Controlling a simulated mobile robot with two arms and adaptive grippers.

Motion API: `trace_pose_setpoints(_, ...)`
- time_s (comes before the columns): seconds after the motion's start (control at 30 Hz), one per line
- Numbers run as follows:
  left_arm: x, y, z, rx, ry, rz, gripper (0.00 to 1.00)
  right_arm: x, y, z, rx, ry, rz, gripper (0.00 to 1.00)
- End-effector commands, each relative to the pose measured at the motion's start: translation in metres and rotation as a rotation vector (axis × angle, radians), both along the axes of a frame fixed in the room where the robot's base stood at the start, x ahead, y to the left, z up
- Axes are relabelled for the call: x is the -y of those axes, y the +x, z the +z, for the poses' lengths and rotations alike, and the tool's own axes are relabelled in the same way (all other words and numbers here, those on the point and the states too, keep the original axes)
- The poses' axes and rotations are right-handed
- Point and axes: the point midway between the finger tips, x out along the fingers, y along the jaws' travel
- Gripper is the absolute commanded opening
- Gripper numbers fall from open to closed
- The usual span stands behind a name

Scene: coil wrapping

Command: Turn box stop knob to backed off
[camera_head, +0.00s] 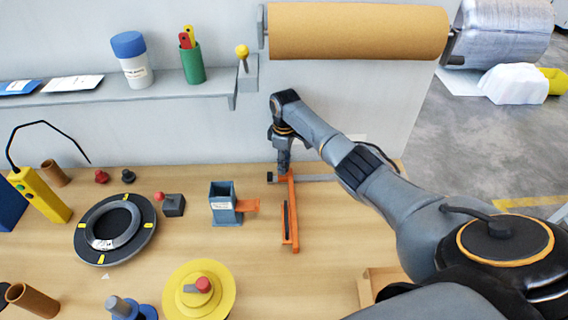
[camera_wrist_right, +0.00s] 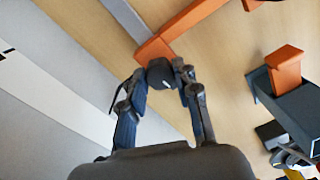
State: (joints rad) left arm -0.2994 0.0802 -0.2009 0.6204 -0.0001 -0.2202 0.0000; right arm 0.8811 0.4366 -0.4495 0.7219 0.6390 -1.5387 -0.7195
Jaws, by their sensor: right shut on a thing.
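The orange box stop (camera_head: 291,215) lies on the wooden table as a long bar running toward me from a grey rail. In the right wrist view its orange end (camera_wrist_right: 155,50) carries a dark round knob (camera_wrist_right: 160,73). My right gripper (camera_head: 283,168) reaches down over the far end of the stop. In the right wrist view my right gripper (camera_wrist_right: 163,88) has its two fingers on either side of the knob, shut on it. In the head view the gripper hides the knob. The knob's turned position cannot be read. My left gripper is not in view.
A blue-grey holder with an orange arm (camera_head: 223,205) stands left of the stop. A black ring (camera_head: 85,229) and a yellow disc (camera_head: 224,292) lie further left and nearer. A shelf (camera_head: 170,93) and a brown roll (camera_head: 355,30) are behind. The table just right of the stop is bare.

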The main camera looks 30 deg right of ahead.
Motion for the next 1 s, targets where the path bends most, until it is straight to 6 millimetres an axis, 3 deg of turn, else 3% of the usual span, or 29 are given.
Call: trace_pose_setpoints(1.0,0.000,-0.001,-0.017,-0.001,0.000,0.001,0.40,-0.001,-0.001,-0.003,-0.006,0.001,0.888,0.00)
